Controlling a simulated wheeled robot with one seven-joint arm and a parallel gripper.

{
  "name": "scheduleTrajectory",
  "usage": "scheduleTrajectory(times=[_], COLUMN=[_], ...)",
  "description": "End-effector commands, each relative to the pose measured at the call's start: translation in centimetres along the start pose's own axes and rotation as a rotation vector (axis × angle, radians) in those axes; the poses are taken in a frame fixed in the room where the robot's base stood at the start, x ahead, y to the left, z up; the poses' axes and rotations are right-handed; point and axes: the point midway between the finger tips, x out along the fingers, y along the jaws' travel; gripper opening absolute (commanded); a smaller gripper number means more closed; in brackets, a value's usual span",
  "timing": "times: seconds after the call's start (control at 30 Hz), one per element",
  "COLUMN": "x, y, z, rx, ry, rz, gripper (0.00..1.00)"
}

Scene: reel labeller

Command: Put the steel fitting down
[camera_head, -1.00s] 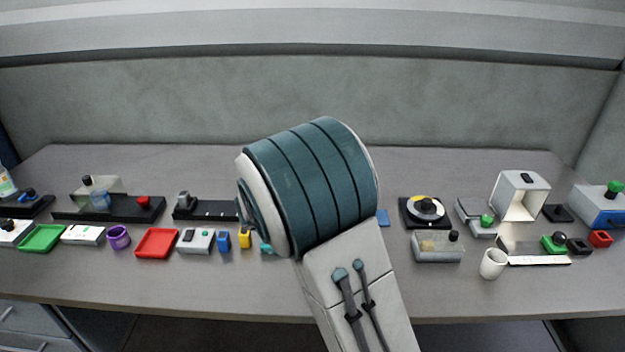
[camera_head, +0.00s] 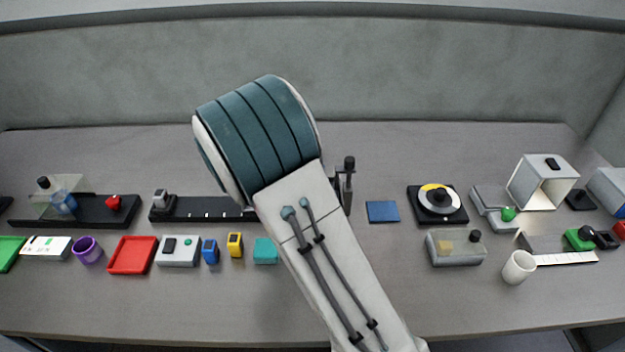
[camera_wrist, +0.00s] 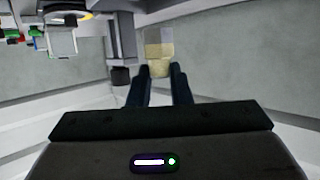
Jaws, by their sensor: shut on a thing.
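In the wrist view, which looks upside down, my gripper (camera_wrist: 159,74) has its two dark fingers closed about a small pale, yellowish piece (camera_wrist: 159,67). I take this piece to be the steel fitting, though its shape is hard to tell. A paler, see-through-looking part (camera_wrist: 159,42) shows beyond it. I cannot tell whether the piece touches anything else. In the head view my arm hides the gripper and the fitting.
A grey post with a black knob (camera_head: 348,164) stands right of my arm; it shows close beside the fingers in the wrist view (camera_wrist: 121,74). A blue pad (camera_head: 382,212), a dial (camera_head: 437,203) and a clear-lidded box (camera_head: 455,248) lie further right. A dark rail (camera_head: 205,208) lies left.

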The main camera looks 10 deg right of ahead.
Motion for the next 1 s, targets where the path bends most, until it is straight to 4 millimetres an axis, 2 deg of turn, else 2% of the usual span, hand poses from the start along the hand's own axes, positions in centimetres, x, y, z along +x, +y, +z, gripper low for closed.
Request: scheduleTrajectory(times=[0.37,0.8,0.83,0.9,1.0], x=[1.4,1.7,1.7,1.7,1.7], y=[0.0,0.1,0.1,0.1,0.1], z=[3.8,4.4,4.5,4.4,4.4], rx=[-0.001,0.001,0.001,0.002,0.002], ry=[0.001,0.0,0.0,0.0,0.0], rz=[0.001,0.002,0.002,0.001,0.001], gripper=[0.0,0.0,0.21,0.4,0.4])
